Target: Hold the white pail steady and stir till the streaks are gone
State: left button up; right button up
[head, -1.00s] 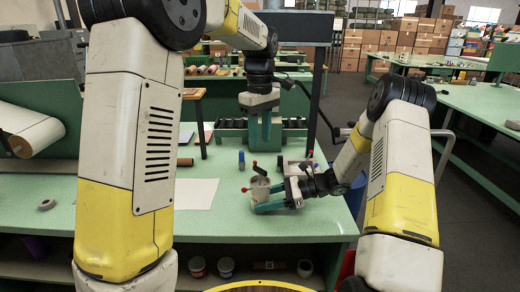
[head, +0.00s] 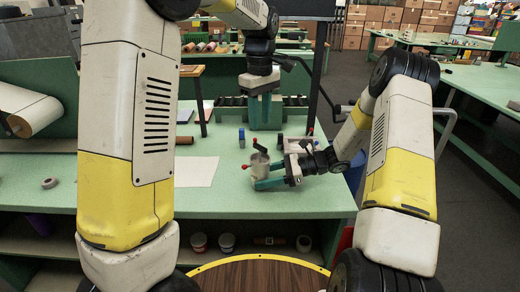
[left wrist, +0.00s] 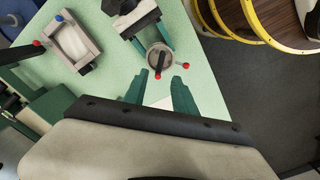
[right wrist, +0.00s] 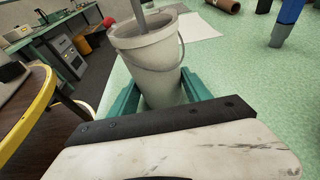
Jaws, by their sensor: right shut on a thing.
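The white pail (head: 258,171) stands on the green table near its front edge. My right gripper (head: 261,178) is shut on it, with one teal finger on either side; the right wrist view shows the pail (right wrist: 150,65) upright between them. A grey stick (right wrist: 140,14) stands in the pail, and a dark handle (head: 259,147) shows above the rim. My left gripper (head: 265,112) points down behind the pail, empty. Its fingers (left wrist: 160,92) are apart in the left wrist view, clear of the pail (left wrist: 158,57). The pail's contents are too small to judge for streaks.
A pale tray (head: 297,145) sits just right of and behind the pail. A small blue upright piece (head: 242,138) stands behind it. A white sheet (head: 197,172) and a tape ring (head: 49,183) lie to the left, with bare table between.

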aim_at(260, 146)
pick_arm(q)
notch_tip(260, 146, down, 10)
jog(key=shift+f, duration=0.1)
dwell(0.4)
grip_shut()
